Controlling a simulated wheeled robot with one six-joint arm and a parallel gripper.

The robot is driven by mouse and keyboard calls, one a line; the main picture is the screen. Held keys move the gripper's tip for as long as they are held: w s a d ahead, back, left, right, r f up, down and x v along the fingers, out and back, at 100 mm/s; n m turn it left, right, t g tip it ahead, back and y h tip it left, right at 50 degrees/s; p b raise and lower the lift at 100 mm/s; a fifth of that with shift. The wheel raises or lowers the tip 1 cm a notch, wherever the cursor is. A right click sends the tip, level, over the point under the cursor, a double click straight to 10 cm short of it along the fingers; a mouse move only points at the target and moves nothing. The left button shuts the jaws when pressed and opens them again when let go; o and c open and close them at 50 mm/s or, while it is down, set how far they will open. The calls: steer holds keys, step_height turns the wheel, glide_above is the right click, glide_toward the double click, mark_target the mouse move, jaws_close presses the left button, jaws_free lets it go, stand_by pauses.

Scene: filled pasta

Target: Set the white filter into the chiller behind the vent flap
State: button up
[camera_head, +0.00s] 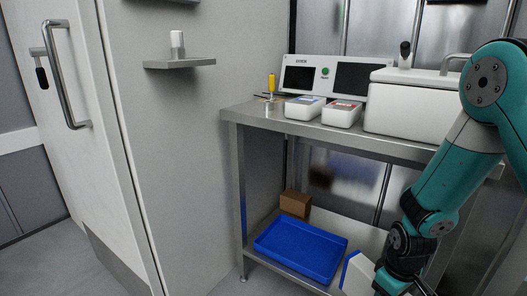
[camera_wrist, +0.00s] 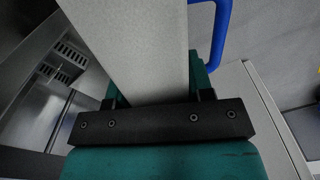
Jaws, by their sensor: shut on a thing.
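My gripper (camera_head: 388,284) is low at the bottom right of the head view, in front of the steel bench. It is shut on the white filter (camera_head: 357,274), a pale slab with a blue strip along one edge. In the wrist view the slab (camera_wrist: 140,45) stands between the fingers of my gripper (camera_wrist: 157,92) and runs out of the top of the picture. A blue loop (camera_wrist: 221,32) shows at its right. A slotted steel vent panel (camera_wrist: 62,62) lies to the left of the slab, apart from it. I cannot tell the flap's state; the slab hides part of that area.
The steel bench (camera_head: 232,115) carries two white tubs (camera_head: 303,112) (camera_head: 341,117), a white lidded box (camera_head: 405,103) and a control panel (camera_head: 326,76). A blue tray (camera_head: 300,250) and a brown box (camera_head: 295,204) are on its lower shelf. Floor at the left is clear.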

steer(key=w+r+m+p, duration=0.2)
steer(key=r+m+p, duration=0.1)
steer(key=r+p, duration=0.9)
steer(key=w+r+m+p, duration=0.2)
steer(key=r+m+p, duration=0.1)
steer(key=r+p, duration=0.8)
steer(key=s+f+b, duration=0.1)
steer(key=s, duration=0.1)
steer(key=s+d+f+b, duration=0.1)
steer(key=s+f, duration=0.1)
